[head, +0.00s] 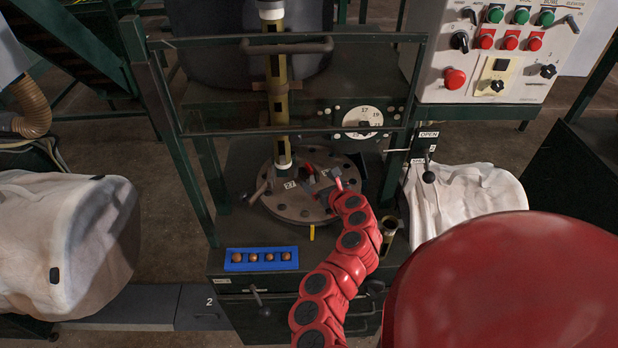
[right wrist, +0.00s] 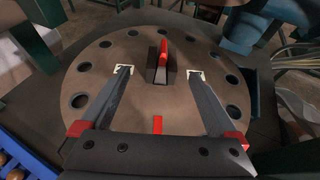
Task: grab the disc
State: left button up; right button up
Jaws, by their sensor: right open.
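The disc (head: 290,209) is a round, brownish-grey plate with holes around its rim, lying on the dark bench in the middle of the head view. It fills most of the right wrist view (right wrist: 92,78). A dark block with a red tab (right wrist: 162,55) stands on it between my fingertips in that view. My right gripper (head: 320,186) reaches over the disc with its fingers spread and nothing held. The fingers also show in the right wrist view (right wrist: 160,73), pointing across the disc; I cannot tell whether they touch it. My left gripper is not in view.
A yellowish post (head: 279,115) rises at the disc's back left. A blue tray (head: 229,263) with several copper-coloured balls lies in front left. A lever (head: 428,176) stands at right, and white bags (head: 65,235) flank the bench.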

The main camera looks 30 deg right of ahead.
aim_at(311, 175)
jog(key=x, duration=0.5)
jog(key=shift+w+f+p, duration=0.15)
jog(key=shift+w+p, duration=0.1)
jog(key=shift+p, duration=0.15)
jog(key=shift+w+d+f+p, duration=0.1)
jog(key=shift+w+d+p, duration=0.2)
jog(key=shift+w, duration=0.45)
jog(key=shift+x, duration=1.75)
jog(key=shift+w+f, duration=0.1)
jog(key=shift+w, duration=0.05)
grip_shut()
